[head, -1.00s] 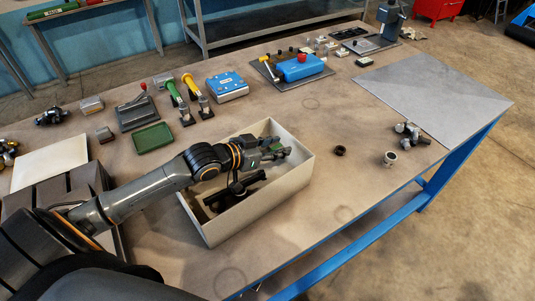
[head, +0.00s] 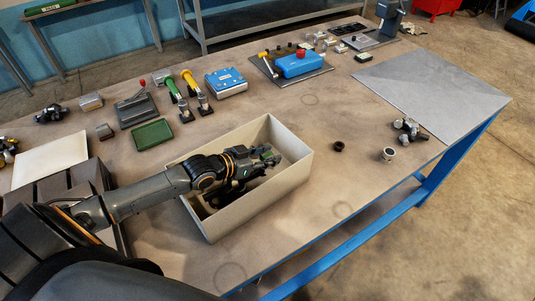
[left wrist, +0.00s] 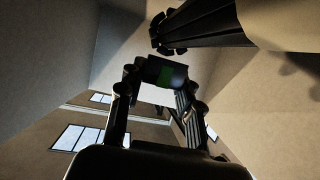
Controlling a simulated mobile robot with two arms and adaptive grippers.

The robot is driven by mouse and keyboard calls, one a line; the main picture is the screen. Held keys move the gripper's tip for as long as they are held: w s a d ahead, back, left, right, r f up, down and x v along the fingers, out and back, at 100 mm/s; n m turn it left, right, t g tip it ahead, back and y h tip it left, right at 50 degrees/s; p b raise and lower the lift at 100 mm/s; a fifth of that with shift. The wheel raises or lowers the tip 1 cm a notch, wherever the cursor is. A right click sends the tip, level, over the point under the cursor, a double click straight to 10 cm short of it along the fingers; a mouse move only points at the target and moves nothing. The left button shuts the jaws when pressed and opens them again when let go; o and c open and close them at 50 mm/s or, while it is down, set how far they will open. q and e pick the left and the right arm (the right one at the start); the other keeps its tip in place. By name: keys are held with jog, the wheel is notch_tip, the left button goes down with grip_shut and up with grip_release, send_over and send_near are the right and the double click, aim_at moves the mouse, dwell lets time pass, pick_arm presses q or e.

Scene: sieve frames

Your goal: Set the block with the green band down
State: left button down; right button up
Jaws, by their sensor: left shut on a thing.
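My left gripper (head: 262,158) reaches down inside the pale open box (head: 294,174). In the left wrist view its fingers (left wrist: 162,82) are shut on a dark block with a green band (left wrist: 165,76), held between the tips. The block is within the box walls; I cannot tell whether it touches the floor. In the head view the gripper and arm hide most of the block. A long dark thing (left wrist: 195,25) lies close by in the wrist view; I cannot tell what it is. My right gripper is not in view.
The box walls stand close around the gripper. A green tray (head: 152,135), a blue-topped box (head: 226,83) and a blue device (head: 299,64) stand farther back. A dark ring (head: 338,146) and metal fittings (head: 408,130) lie to the right. The table front right of the box is clear.

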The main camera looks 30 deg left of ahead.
pick_arm(q)
jog(key=shift+f, duration=0.4)
jog(key=c, duration=0.9)
grip_release()
jog(key=shift+d+f, duration=0.1)
jog(key=shift+s, duration=0.1)
jog(key=shift+r, duration=0.3)
jog(key=shift+r+p, duration=0.4)
jog(key=shift+r, duration=0.15)
jog(key=b+v, duration=0.1)
jog(key=v, duration=0.5)
jog(key=shift+s+f+b, duration=0.1)
jog(key=shift+f+b, duration=0.05)
jog(key=shift+b, duration=0.15)
jog(key=shift+s+a+r, duration=0.25)
jog(key=shift+s+a, duration=0.05)
jog(key=shift+s+r, duration=0.1)
